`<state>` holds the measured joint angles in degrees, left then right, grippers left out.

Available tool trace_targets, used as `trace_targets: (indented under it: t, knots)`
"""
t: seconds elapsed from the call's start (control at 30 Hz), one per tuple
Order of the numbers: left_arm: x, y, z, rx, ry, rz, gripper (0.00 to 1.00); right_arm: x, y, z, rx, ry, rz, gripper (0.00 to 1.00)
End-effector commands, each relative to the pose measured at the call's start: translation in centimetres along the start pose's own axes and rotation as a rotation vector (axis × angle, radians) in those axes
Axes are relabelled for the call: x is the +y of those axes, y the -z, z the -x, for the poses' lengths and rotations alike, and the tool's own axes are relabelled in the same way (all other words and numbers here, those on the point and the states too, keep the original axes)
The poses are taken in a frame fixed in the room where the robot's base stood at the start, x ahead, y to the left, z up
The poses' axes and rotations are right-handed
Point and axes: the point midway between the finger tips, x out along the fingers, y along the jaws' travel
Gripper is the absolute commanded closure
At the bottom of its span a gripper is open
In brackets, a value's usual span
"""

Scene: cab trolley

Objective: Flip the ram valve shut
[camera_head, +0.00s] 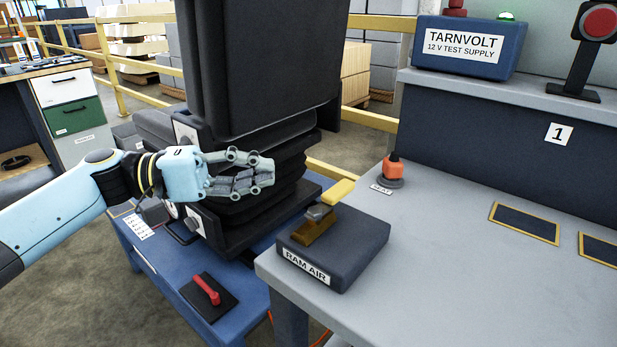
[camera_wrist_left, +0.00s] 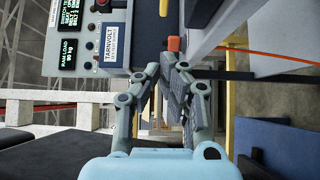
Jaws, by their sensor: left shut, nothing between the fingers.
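The ram valve is a dark box (camera_head: 352,252) labelled RAM AIR, at the near left corner of the grey bench. On its top is a brass body (camera_head: 315,232) with a yellow lever handle (camera_head: 338,192) that slants up to the right. My left gripper (camera_head: 268,172) is shut and empty. It is left of the yellow handle and a little higher in the picture, in front of the black bellows, apart from the valve. In the left wrist view its fingers (camera_wrist_left: 168,72) are together with nothing between them. My right gripper is not in view.
A black seat with bellows (camera_head: 270,190) stands on a blue trolley (camera_head: 160,265), beside a red lever (camera_head: 207,290). An orange knob (camera_head: 393,168) stands on the grey bench (camera_head: 450,260) behind the valve. The TARNVOLT supply (camera_head: 470,45) sits on the shelf. The bench's front is clear.

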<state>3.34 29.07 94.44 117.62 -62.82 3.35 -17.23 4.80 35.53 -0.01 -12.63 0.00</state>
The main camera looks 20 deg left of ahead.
Motion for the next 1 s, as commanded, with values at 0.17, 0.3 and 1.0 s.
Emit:
trace_targets:
  t: [0.17,0.3,1.0]
  knots:
    - [0.2,0.0,-3.9,0.000,-0.006,0.000,1.00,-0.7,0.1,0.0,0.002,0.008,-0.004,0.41]
    - [0.1,-1.4,-5.7,-0.001,-0.001,0.002,1.00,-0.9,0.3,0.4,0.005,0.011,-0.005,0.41]
    - [-0.1,-2.8,-6.9,-0.004,0.002,0.000,1.00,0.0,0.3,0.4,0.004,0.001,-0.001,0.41]
